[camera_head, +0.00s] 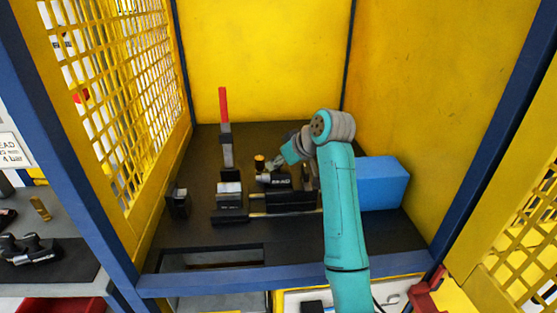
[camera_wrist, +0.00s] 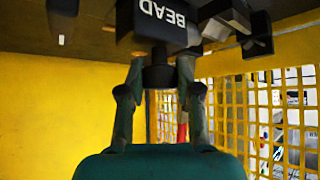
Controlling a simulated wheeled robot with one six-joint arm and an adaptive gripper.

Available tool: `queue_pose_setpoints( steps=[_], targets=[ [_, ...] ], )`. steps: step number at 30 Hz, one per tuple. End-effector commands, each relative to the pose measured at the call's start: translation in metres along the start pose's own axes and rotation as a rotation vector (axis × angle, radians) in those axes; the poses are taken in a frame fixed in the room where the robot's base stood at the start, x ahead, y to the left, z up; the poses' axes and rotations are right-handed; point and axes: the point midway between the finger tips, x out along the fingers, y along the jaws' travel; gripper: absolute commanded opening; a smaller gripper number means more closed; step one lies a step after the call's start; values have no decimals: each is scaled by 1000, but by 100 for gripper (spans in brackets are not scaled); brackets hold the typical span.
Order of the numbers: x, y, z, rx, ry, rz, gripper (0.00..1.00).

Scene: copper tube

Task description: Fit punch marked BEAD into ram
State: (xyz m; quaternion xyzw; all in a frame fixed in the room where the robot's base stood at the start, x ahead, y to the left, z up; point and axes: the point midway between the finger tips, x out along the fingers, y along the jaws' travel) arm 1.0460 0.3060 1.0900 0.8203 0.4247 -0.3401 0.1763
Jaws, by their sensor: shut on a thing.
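In the wrist view, which appears upside down, my gripper (camera_wrist: 157,75) has its two fingers on either side of a short dark cylindrical piece (camera_wrist: 157,72), the punch. Just beyond it is a dark block (camera_wrist: 150,20) with BEAD in white letters. I cannot tell whether block and cylinder are one piece. In the head view, my gripper (camera_head: 274,164) is low over the bench, just above a small dark labelled block (camera_head: 281,181). Its fingertips are too small there to make out. I cannot pick out the ram with certainty.
A black and metal fixture (camera_head: 290,201) lies along the bench, with a red-handled lever (camera_head: 224,105) behind it to the left. A brass-coloured cylinder (camera_head: 260,162) is close left of my gripper. A blue box (camera_head: 382,183) stands right, behind my arm. Yellow walls enclose the bench.

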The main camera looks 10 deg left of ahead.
Motion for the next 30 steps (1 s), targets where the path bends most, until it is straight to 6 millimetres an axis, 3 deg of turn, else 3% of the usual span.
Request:
queue_pose_setpoints(
  steps=[30],
  targets=[
    [13,0,12,-1,3,1,0]
  ],
)
